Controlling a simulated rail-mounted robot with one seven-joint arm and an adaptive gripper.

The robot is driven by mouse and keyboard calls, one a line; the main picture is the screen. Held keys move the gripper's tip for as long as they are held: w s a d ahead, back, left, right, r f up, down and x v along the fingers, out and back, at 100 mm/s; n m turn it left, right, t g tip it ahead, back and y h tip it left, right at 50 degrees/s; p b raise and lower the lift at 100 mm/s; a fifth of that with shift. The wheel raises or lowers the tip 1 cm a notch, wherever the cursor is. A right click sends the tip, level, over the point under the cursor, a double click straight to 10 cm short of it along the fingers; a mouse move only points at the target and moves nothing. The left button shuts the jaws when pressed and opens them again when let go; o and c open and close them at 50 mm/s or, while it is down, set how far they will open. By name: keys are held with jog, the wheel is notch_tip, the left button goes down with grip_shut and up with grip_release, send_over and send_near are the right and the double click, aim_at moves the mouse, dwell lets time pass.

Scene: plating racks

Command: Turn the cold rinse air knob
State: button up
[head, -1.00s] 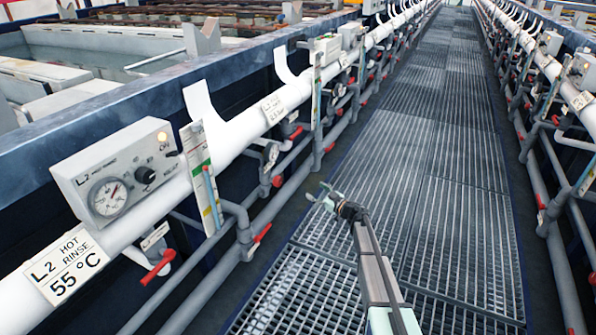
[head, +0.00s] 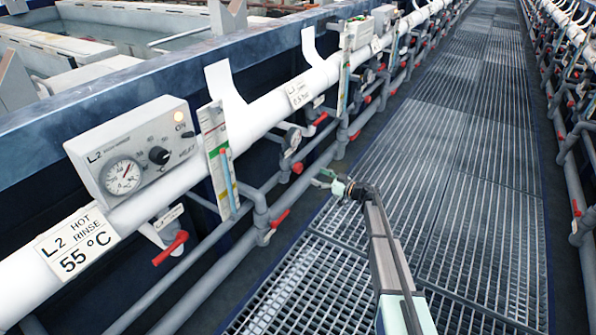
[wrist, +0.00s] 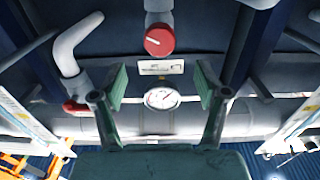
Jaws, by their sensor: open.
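A round red knob (wrist: 159,41) with a pale line across its face sits on a grey pipe in the wrist view. It seems to be the red knob (head: 297,168) under a gauge on the left pipework in the head view. A small label (wrist: 161,67), too small to read, is beside it. My gripper (wrist: 162,82) is open and empty, with green pads either side of the gauge. The knob is beyond the fingertips, apart from them. In the head view my gripper (head: 322,180) is just right of the knob, above the walkway.
A round gauge (wrist: 162,98) shows between the fingers. A bent grey pipe (wrist: 68,48) and red handle (wrist: 76,107) are at left. In the head view, a hot rinse sign (head: 76,243), control box (head: 135,150) and red lever (head: 171,248) are nearer. The grating walkway (head: 450,180) is clear.

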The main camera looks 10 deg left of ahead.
aim_at(301, 169)
jog(key=b+x, duration=0.2)
jog(key=x, duration=0.8)
jog(key=shift+w+a, duration=0.15)
jog(key=shift+a, duration=0.1)
jog(key=c, duration=1.2)
